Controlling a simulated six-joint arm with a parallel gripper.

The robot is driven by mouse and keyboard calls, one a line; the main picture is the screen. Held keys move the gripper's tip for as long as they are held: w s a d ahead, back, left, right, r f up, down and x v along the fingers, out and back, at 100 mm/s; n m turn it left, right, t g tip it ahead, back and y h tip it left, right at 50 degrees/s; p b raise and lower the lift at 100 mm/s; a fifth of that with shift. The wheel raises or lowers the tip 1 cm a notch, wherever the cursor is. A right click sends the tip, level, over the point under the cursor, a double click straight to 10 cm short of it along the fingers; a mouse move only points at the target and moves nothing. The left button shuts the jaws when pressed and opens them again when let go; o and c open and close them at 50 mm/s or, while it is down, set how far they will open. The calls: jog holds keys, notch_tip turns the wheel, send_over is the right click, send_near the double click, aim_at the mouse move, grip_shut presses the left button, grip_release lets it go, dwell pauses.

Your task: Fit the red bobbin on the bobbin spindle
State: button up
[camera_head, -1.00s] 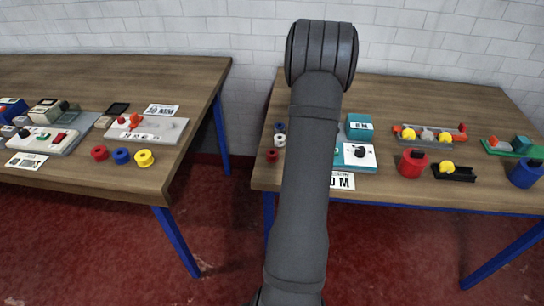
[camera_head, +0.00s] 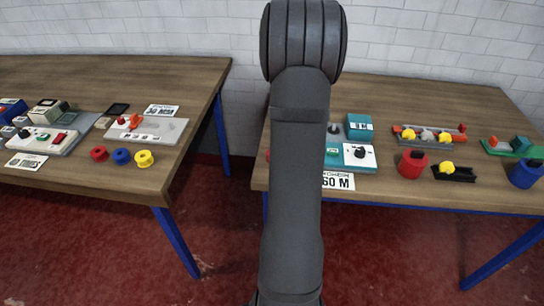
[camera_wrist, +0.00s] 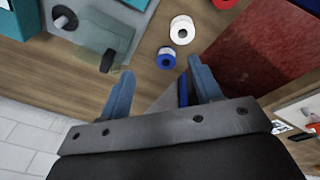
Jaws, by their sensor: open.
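A red bobbin (camera_wrist: 225,3) shows at the top edge of the wrist view, partly cut off; a sliver of it (camera_head: 267,155) shows beside my arm in the head view. A white bobbin (camera_wrist: 182,29) and a blue bobbin (camera_wrist: 167,58) stand in a row with it. My gripper (camera_wrist: 160,68) is open and empty, its fingers pointing toward the blue bobbin; the head view hides it behind my arm. A dark flanged peg (camera_wrist: 65,18) stands on a pale plate at the wrist view's upper left; I cannot tell whether it is the bobbin spindle.
The teal-and-white unit (camera_head: 358,155) stands right of my arm. A red pot (camera_head: 411,164) and a black holder (camera_head: 454,174) are farther right. Another red bobbin (camera_head: 99,153) lies on the left table, across a gap. The right table's front edge is near the bobbins.

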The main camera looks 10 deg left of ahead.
jog(key=s+a+r+n+g, duration=0.2)
jog(key=s+a+r+n, duration=0.35)
jog(key=s+n, duration=0.35)
jog(key=f, duration=1.1)
jog(key=shift+w+d+f, duration=0.1)
jog(key=shift+w+f, duration=0.05)
jog(key=shift+w, duration=0.1)
jog(key=f, duration=0.5)
jog(key=shift+d+f, duration=0.25)
jog(key=shift+f, duration=0.05)
jog(key=c, duration=1.1)
jog(key=shift+o, duration=0.2)
jog(key=shift+r, duration=0.15)
